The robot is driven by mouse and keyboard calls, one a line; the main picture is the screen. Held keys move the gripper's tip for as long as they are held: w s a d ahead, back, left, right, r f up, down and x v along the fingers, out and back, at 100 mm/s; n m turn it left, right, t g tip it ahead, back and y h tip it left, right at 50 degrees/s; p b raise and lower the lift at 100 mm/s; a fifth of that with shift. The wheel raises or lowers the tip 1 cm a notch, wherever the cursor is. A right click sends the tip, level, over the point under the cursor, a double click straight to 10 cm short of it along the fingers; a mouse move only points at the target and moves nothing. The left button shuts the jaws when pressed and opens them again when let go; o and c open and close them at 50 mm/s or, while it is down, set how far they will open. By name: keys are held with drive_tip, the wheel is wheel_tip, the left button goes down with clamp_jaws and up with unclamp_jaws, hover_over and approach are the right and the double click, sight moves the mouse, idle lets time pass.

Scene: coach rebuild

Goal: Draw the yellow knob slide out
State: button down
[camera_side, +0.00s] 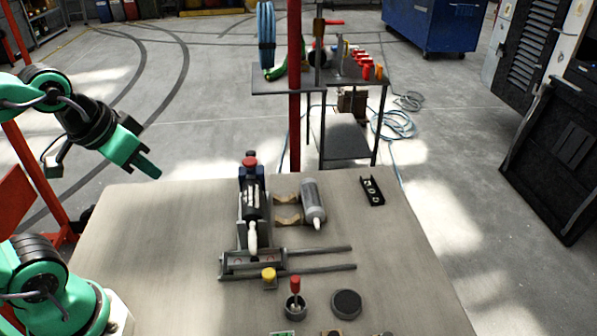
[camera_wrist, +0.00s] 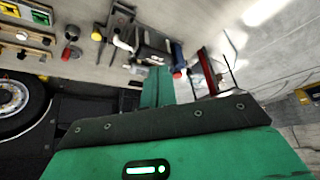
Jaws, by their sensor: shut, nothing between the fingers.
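The yellow knob (camera_side: 268,274) sits at the front of a grey metal slide frame (camera_side: 238,266) on the tabletop. Two parallel rods (camera_side: 325,249) run from that frame to the right. In the wrist view the yellow knob (camera_wrist: 97,36) is small, at the upper left beside the frame (camera_wrist: 118,22). My gripper (camera_side: 152,169) is shut and empty. It hangs high over the left back part of the table, well apart from the knob. In the wrist view my green gripper (camera_wrist: 157,78) points up at the middle.
Behind the frame stands a fixture with a red knob (camera_side: 249,161). The left tabletop is clear.

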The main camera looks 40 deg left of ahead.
drive_tip(key=c, duration=1.3)
unclamp_jaws()
drive_tip(key=shift+w+d, duration=0.1)
drive_tip(key=shift+w, duration=0.05)
drive_tip(key=shift+o, duration=0.7)
drive_tip(key=shift+w+d+f+n, duration=0.2)
drive_tip(key=shift+w+d+n, duration=0.1)
drive_tip(key=shift+w+d, duration=0.15)
drive_tip(key=n+g, duration=0.6)
drive_tip(key=n, duration=0.2)
hover_over(269, 272)
wheel_tip(269, 272, down, 13)
drive_tip(key=shift+f, duration=0.15)
drive_tip(key=shift+f, duration=0.1)
drive_tip(key=shift+f, duration=3.8)
